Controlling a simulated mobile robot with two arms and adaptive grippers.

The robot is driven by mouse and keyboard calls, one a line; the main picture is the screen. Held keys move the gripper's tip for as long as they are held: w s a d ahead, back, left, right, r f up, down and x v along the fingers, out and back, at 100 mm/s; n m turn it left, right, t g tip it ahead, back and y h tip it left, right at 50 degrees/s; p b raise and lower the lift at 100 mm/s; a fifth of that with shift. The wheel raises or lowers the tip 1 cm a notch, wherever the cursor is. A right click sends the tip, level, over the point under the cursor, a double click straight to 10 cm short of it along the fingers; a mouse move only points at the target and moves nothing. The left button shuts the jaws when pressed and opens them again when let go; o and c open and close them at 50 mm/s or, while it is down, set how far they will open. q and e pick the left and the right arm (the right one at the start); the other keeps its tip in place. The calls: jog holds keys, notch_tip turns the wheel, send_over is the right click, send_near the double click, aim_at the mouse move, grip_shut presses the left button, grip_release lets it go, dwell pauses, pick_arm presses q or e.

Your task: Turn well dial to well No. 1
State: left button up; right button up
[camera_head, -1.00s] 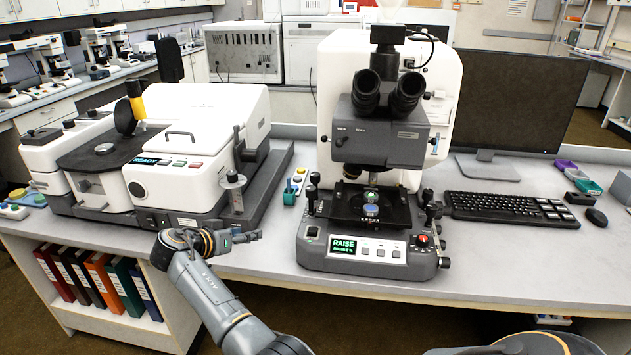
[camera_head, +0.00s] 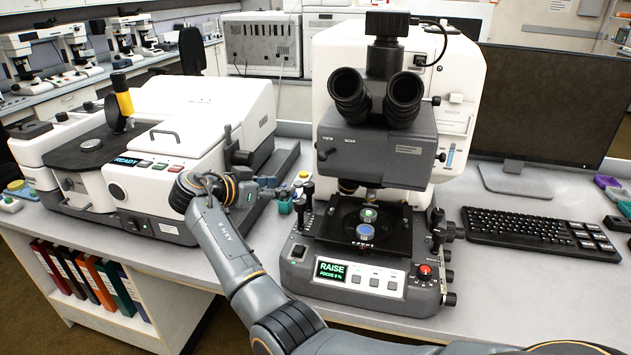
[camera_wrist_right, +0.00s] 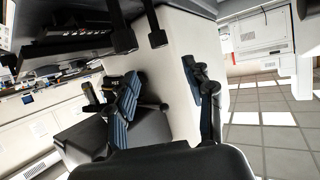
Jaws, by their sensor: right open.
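The infrared microscope (camera_head: 352,265) stands upright on the bench, its display (camera_head: 331,270) reading "RAISE" and "FOCUS 0 %". On its dark stage are a round green-topped part (camera_head: 368,215) and a round blue part (camera_head: 365,233); I cannot read which carries well numbers. Black knobs (camera_head: 437,222) stand at the stage's sides. My right gripper (camera_head: 284,190) is left of the stage, apart from it and pointing right. In the right wrist view its two fingers (camera_wrist_right: 168,108) are apart with nothing between them. My left gripper is not in view.
A white instrument (camera_head: 165,175) showing "READY" stands left of my right arm. A small teal holder (camera_head: 285,206) sits by my right gripper. A keyboard (camera_head: 535,232) and dark monitor (camera_head: 560,110) are right of the microscope. Bench between microscope and keyboard is mostly clear.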

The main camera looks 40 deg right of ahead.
aim_at(308, 184)
jog(key=p+x, duration=0.1)
jog(key=x, duration=1)
jog(key=shift+d+p, duration=0.3)
jog(key=shift+d+f, duration=0.2)
jog(key=shift+d, duration=0.1)
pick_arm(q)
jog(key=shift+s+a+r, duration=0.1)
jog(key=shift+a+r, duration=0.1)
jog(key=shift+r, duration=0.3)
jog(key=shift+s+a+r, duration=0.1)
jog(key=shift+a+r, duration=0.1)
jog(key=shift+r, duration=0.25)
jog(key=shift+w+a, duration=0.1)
pick_arm(e)
jog(key=shift+c, duration=0.8)
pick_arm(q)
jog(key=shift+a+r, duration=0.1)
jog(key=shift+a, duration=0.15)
pick_arm(e)
grip_shut()
